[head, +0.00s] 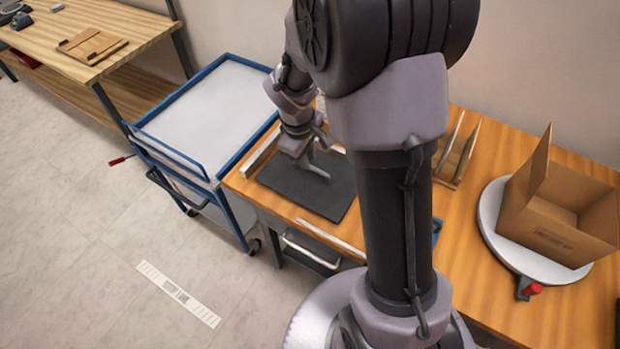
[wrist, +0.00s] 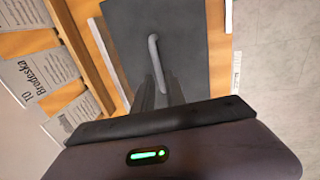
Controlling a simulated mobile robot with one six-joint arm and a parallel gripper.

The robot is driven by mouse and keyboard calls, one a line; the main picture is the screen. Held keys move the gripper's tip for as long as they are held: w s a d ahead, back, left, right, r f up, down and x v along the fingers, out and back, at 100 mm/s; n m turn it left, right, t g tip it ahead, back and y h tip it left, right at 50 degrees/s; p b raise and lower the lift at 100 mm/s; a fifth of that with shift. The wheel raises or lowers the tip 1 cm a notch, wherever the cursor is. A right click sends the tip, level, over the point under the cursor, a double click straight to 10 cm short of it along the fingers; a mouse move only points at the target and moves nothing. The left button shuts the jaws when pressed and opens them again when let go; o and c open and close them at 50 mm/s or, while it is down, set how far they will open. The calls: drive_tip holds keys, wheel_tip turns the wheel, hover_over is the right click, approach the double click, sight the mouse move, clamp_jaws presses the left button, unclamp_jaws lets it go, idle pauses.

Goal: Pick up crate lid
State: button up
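A flat dark grey panel with a raised grey bar handle, which looks like the crate lid (head: 310,198), lies on the wooden bench. The panel also shows in the wrist view (wrist: 195,50), with its handle (wrist: 153,48) running toward my fingers. My gripper (head: 318,165) is low over the panel, pointing down. In the wrist view my fingers (wrist: 160,85) are close together at the near end of the handle. I cannot tell whether they touch or grip it. The panel's near part is hidden by my gripper.
Pale strips (head: 330,237) lie along the panel's edges. An open cardboard box (head: 560,215) stands on a white round turntable (head: 490,215) at right. A blue-framed cart (head: 215,100) with a bare top stands left of the bench. A wooden slatted board (head: 92,46) lies on the far-left bench.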

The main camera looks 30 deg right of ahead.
sight(312, 167)
drive_tip(key=f+b, duration=0.1)
drive_tip(key=f, duration=0.1)
drive_tip(key=d+f+b, duration=0.1)
drive_tip(key=f, duration=0.1)
drive_tip(key=f+b, duration=0.1)
drive_tip(key=f, duration=0.1)
drive_tip(key=shift+d, duration=0.25)
drive_tip(key=shift+r, duration=0.2)
drive_tip(key=shift+w, duration=0.1)
clamp_jaws()
idle(0.7)
